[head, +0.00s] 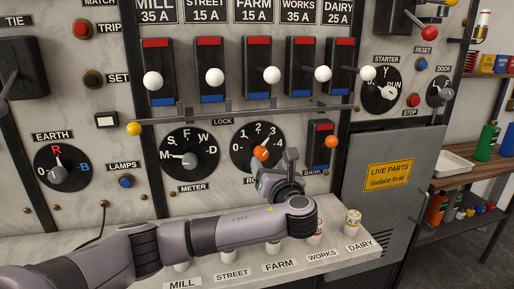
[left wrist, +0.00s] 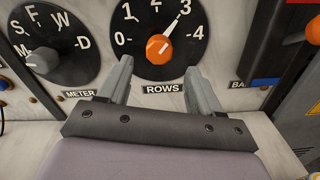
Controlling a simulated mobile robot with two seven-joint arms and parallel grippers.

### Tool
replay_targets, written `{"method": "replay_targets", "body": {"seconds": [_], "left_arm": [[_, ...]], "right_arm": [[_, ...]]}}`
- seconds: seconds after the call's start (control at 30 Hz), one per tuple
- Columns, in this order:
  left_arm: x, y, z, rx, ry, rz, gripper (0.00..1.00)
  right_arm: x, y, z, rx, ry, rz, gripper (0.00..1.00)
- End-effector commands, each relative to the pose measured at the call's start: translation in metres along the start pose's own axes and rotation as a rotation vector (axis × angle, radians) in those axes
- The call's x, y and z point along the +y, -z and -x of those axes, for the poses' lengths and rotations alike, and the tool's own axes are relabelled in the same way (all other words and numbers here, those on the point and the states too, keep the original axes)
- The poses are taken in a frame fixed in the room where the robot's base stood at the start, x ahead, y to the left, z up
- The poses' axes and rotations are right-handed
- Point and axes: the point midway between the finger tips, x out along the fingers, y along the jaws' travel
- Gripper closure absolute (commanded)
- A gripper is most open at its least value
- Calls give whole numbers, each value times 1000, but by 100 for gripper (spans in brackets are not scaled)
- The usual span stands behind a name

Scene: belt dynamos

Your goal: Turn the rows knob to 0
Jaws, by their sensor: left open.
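The rows knob is an orange knob (head: 260,154) on a round black dial (head: 241,160) marked 0 to 4, on the marble panel. In the left wrist view the knob (left wrist: 158,49) has a white pointer aimed up and right at 3. The 0 is at the dial's left. My left gripper (head: 279,166) is just below and right of the knob in the head view. In the left wrist view its open fingers (left wrist: 160,68) stand on either side below the knob, with nothing between them. The ROWS label is partly hidden in the head view. My right gripper is not in view.
The meter dial (head: 189,154) is left of the rows dial. An orange-tipped bank lever (head: 331,142) is close on the right. Below is a ledge (head: 343,264) with labelled plugs.

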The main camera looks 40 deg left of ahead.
Motion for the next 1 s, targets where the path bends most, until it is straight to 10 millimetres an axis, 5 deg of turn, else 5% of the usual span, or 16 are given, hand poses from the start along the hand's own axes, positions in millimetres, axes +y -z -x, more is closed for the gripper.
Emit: {"method": "replay_targets", "body": {"seconds": [0.27, 0.7, 1.0], "left_arm": [[2, -2, -9, -3, -8, -7, 35], [2, -2, -65, -2, -6, -5, 35], [1, -1, -72, -2, -3, -5, 35]], "right_arm": [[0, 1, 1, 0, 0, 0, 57], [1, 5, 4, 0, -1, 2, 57], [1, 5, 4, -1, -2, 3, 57]]}}
